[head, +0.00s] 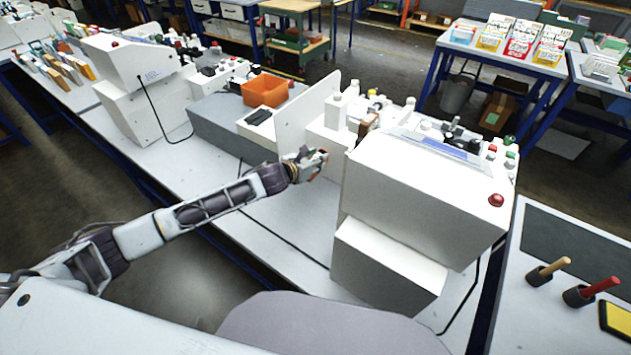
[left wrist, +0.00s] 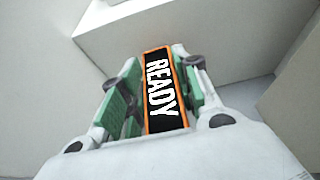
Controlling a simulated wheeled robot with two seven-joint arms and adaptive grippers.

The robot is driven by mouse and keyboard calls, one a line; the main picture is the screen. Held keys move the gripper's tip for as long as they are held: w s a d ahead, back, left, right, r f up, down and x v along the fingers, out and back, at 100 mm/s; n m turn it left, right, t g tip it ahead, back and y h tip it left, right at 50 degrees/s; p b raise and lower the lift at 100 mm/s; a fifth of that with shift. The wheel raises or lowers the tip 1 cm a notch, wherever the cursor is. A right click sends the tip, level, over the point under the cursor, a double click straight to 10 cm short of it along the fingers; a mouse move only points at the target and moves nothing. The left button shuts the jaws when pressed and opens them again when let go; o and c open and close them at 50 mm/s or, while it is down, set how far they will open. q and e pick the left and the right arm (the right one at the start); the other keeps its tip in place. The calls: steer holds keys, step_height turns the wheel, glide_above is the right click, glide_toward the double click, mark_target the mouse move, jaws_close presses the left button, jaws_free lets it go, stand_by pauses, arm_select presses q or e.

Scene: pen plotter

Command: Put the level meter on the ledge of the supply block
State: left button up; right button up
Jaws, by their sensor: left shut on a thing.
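My left gripper (head: 316,163) is in the middle of the head view, left of the large white machine. In the left wrist view its green-padded fingers (left wrist: 157,95) are shut on a black, orange-edged block marked READY (left wrist: 163,88). I cannot tell for sure whether this is the level meter. A white block with a low shelf and an upright panel (head: 306,112) stands behind the gripper; it may be the supply block. A flat dark item (head: 258,117) lies on its shelf. My right gripper is out of view.
The large white machine (head: 415,190) with a red button (head: 495,200) stands close on the right. An orange bin (head: 265,90) sits on a grey block (head: 215,120) behind. A black cable crosses the bench (head: 265,225), whose front part is mostly clear.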

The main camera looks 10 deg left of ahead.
arm_select(q)
step_height(320, 180, down, 6)
steer(key=shift+r, duration=0.15)
steer(key=shift+f, duration=0.2)
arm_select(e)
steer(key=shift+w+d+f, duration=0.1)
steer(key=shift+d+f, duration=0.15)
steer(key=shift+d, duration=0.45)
arm_select(q)
steer(key=shift+f+b, duration=0.3)
steer(key=shift+f, duration=1.8)
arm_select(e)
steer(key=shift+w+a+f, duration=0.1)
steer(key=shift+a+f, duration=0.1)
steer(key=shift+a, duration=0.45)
